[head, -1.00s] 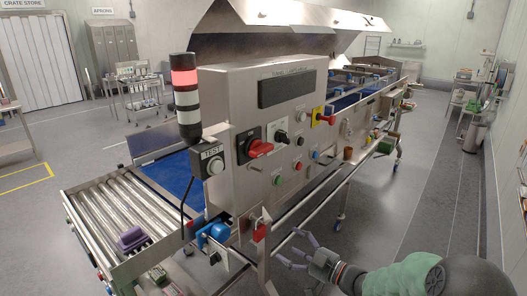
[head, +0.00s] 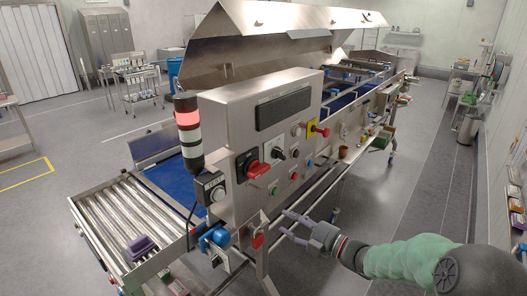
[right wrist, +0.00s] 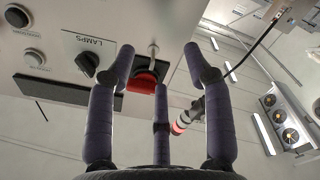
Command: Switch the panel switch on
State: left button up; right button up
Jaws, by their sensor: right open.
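The steel control panel (head: 225,140) carries several switches. A red rotary handle (head: 258,169) on a black plate sits at its lower left; it also shows as a red shape in the right wrist view (right wrist: 143,82). A small metal toggle lever (right wrist: 153,49) stands out beside it. A black knob (head: 279,154) is to the right of the red handle; the wrist view shows it marked LAMPS (right wrist: 88,65). My right gripper (head: 285,223) is open and empty, its fingers spread below and in front of the panel, apart from the switches. My left gripper is out of view.
A stack light (head: 187,118), lit red, and a grey TEST box (head: 211,187) stand left of the panel. A yellow-backed red knob (head: 317,130) sits at the panel's right. A rail (head: 320,185) runs along the front.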

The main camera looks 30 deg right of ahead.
aim_at(263, 171)
notch_tip(263, 171, up, 14)
jog(key=n+p, duration=0.8)
jog(key=p, duration=0.1)
jog(key=x, duration=0.3)
jog(key=p+x, duration=0.1)
jog(key=x, duration=0.6)
jog(key=shift+a+f, duration=0.25)
jog(key=shift+s, duration=0.1)
grip_shut()
